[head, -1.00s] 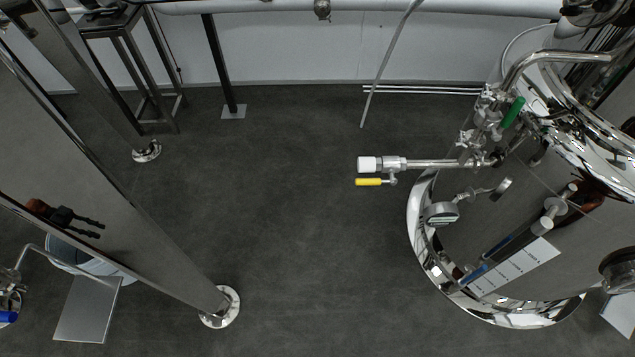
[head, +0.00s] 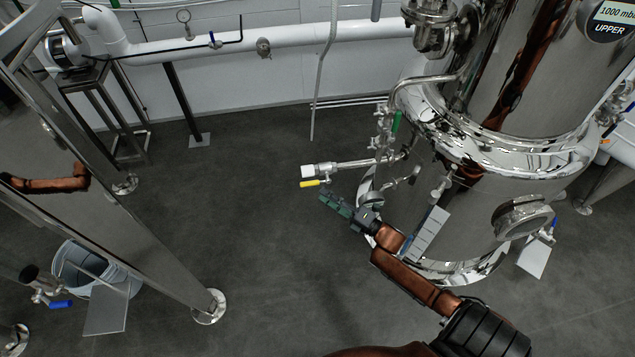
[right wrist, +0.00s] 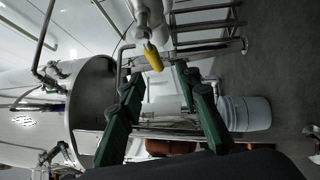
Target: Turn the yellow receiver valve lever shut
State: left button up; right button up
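The yellow receiver valve lever (head: 310,183) hangs just below the white-ended side pipe (head: 335,167) of the steel tank, roughly in line with the pipe in the head view. My right gripper (head: 328,200), with dark green fingers, is just below and right of the lever in the head view. In the right wrist view its fingers (right wrist: 158,78) are spread apart and empty. There the yellow lever (right wrist: 153,57) shows just beyond the fingertips, between them; I see no contact. My left gripper is not in view.
The steel tank (head: 460,210) stands right of the lever, with a green-handled valve (head: 396,123) above the pipe. A steel leg (head: 150,235) and a bucket (head: 75,265) stand at left. The floor between is clear.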

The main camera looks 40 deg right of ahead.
aim_at(310, 185)
jog(key=x, duration=0.2)
jog(key=b+x, duration=0.1)
jog(key=x, duration=0.2)
jog(key=b+x, duration=0.1)
jog(key=x, duration=0.1)
jog(key=shift+w+d+r, duration=0.15)
jog(key=shift+w+r, duration=0.05)
jog(key=shift+r, duration=0.1)
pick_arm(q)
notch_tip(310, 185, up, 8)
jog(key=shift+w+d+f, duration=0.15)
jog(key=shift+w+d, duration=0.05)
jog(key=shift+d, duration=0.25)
pick_arm(e)
jog(key=shift+w+r, duration=0.15)
jog(key=shift+w, duration=0.25)
jog(key=shift+c, duration=0.7)
grip_shut()
